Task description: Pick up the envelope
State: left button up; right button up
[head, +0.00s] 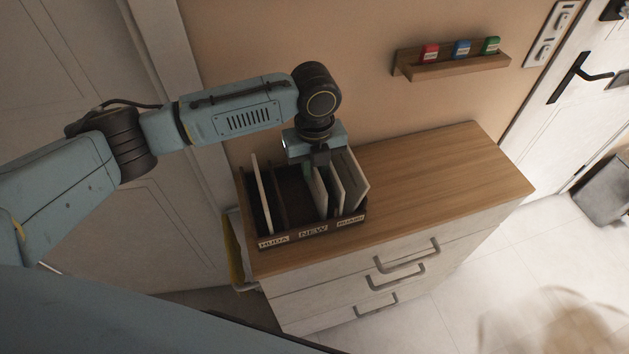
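Several white, upright, flat envelopes stand in a dark wooden sorter box (313,229) on the dresser. One envelope (262,196) is in the left section. Others are grouped at the right, including an envelope (319,194) near the middle and a larger envelope (356,182) at the right side. My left gripper (319,158) points down over the back of the box, at the top of the middle envelope. Its fingers are small and dark here, and I cannot tell whether they touch or grip that envelope. My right gripper is not in view.
The dresser's wooden top (440,180) is clear to the right of the box. A wall shelf (455,66) holds a red, a blue and a green block. A white door (570,90) stands at the right. A grey bin (604,190) is on the floor there.

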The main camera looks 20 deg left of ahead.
pick_arm(q)
grip_shut()
jog(key=shift+r, duration=0.1)
notch_tip(320, 180, up, 10)
jog(key=shift+f, duration=0.1)
dwell(0.4)
